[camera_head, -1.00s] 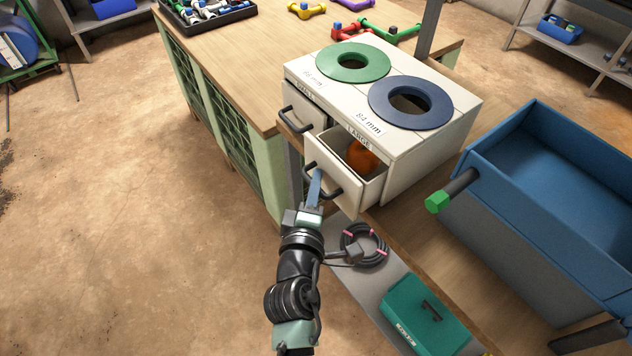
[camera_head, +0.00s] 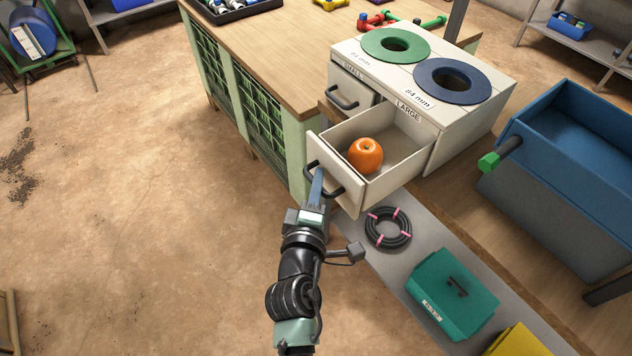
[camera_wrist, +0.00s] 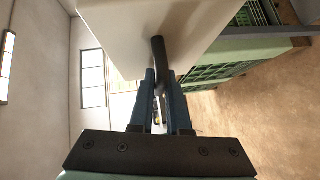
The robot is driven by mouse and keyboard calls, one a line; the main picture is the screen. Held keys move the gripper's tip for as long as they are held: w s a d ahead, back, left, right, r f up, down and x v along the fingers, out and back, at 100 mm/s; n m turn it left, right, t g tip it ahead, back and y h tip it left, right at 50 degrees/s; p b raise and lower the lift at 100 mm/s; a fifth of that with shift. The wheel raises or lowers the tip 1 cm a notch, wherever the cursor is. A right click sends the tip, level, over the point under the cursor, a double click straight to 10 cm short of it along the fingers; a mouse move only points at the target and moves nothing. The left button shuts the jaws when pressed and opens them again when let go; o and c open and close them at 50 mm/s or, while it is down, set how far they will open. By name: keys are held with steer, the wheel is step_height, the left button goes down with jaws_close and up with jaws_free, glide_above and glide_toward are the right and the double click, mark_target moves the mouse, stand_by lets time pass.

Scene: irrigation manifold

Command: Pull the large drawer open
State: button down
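The large drawer (camera_head: 343,193) is pulled well out of the white cabinet (camera_head: 470,130), under the LARGE label. An orange round fruit-like object (camera_head: 365,155) lies inside it. The drawer's dark bar handle (camera_head: 336,190) is on its front face. My gripper (camera_head: 316,186) is at the handle from the front. In the wrist view, the blue fingers of my gripper (camera_wrist: 161,95) sit close around the dark handle (camera_wrist: 160,55), with the pale drawer front (camera_wrist: 120,35) above. The fingertips are partly hidden by the handle in the head view.
The small drawer (camera_head: 350,92) beside it is shut. A green ring (camera_head: 368,42) and a blue ring (camera_head: 428,91) are on the cabinet top. A coiled black hose (camera_head: 388,242), a teal box (camera_head: 440,305) and a blue bin (camera_head: 520,130) are to the right. Open floor lies left.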

steer(key=c, duration=1.2)
jaws_free()
steer(key=shift+o, duration=0.2)
steer(key=b+v, duration=0.1)
steer(key=v, duration=1.2)
steer(key=shift+f, duration=0.1)
